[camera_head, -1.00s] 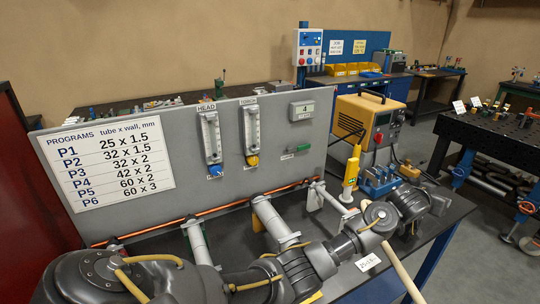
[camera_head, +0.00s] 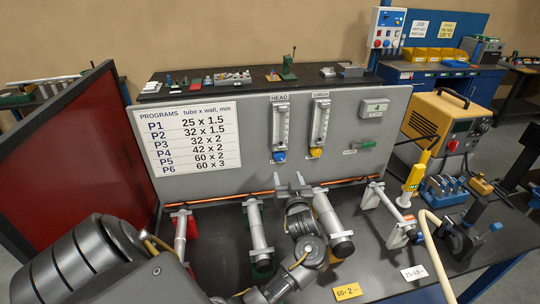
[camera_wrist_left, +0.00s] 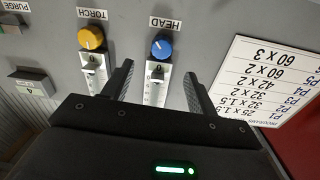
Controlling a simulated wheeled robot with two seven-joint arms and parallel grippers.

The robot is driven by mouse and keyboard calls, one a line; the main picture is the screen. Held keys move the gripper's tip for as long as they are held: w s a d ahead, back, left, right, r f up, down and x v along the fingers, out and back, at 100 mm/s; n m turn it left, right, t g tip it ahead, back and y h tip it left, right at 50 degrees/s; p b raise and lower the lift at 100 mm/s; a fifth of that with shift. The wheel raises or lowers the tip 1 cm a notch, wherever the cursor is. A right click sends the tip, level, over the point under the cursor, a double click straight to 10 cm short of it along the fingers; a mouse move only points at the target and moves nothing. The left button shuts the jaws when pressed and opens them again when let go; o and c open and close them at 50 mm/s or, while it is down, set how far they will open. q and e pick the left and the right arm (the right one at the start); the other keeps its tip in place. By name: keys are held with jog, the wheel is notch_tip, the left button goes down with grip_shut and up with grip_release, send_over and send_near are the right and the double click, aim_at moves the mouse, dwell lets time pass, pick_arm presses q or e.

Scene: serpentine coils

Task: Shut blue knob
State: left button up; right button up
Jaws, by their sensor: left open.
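The blue knob (camera_head: 279,156) sits at the bottom of the HEAD flow meter (camera_head: 281,125) on the grey upright panel. It also shows in the left wrist view (camera_wrist_left: 162,47), where the panel appears upside down. My left gripper (camera_head: 291,179) is open and empty, below and in front of the blue knob in the head view. In the left wrist view its two fingers (camera_wrist_left: 157,70) spread to either side of the HEAD meter, with the knob beyond their tips. The fingers appear apart from the knob. My right gripper is not in view.
The TORCH meter with its yellow knob (camera_head: 316,153) is close to the right of the HEAD meter. A copper tube (camera_head: 235,197) runs along the panel's foot. Grey cylinders on stands (camera_head: 257,225) fill the bench below. A red panel (camera_head: 75,160) stands left.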

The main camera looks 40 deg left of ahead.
aim_at(279, 158)
pick_arm(q)
jog(key=p+x, duration=0.3)
jog(key=x, duration=0.6)
jog(key=shift+s+a, duration=0.1)
jog(key=shift+a, duration=0.25)
jog(key=shift+w+a, duration=0.45)
jog(key=shift+a, duration=0.15)
